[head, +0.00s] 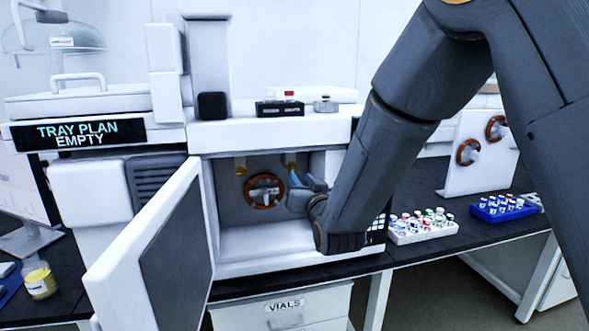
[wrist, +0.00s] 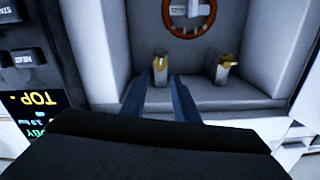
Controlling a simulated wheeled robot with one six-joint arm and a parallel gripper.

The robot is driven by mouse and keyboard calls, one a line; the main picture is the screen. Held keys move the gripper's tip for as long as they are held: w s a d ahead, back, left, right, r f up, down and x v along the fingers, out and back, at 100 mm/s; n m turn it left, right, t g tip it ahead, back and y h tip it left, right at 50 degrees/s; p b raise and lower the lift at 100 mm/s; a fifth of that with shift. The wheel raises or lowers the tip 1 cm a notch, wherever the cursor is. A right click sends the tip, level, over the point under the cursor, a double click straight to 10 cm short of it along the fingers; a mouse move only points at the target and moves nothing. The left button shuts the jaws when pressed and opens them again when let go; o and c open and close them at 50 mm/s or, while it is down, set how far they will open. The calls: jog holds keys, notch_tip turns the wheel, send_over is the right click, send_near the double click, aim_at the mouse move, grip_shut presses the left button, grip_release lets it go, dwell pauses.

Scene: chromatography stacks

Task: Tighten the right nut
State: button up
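Two brass nuts sit near the ceiling inside the open white oven chamber. In the head view, the left nut (head: 240,169) is clear and the right nut (head: 291,160) is just above my gripper (head: 305,181), partly hidden. The wrist view is upside down, so the right nut (wrist: 160,64) shows on the left and the left nut (wrist: 226,70) on the right. My gripper (wrist: 158,80) is open there, its two dark fingers apart, one to each side of the right nut's line. I cannot tell whether either finger touches it.
The oven door (head: 170,250) stands open at the left. A round brown-rimmed coil (head: 263,191) hangs on the chamber's back wall. A white vial rack (head: 424,229) and a blue vial rack (head: 503,208) stand on the bench to the right.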

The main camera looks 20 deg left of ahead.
aim_at(293, 168)
jog(key=p+x, duration=0.1)
jog(key=x, duration=0.6)
jog(key=shift+w+a+p, duration=0.15)
jog(key=shift+w+p, duration=0.1)
jog(key=shift+p, duration=0.15)
jog(key=shift+c, duration=0.2)
grip_shut()
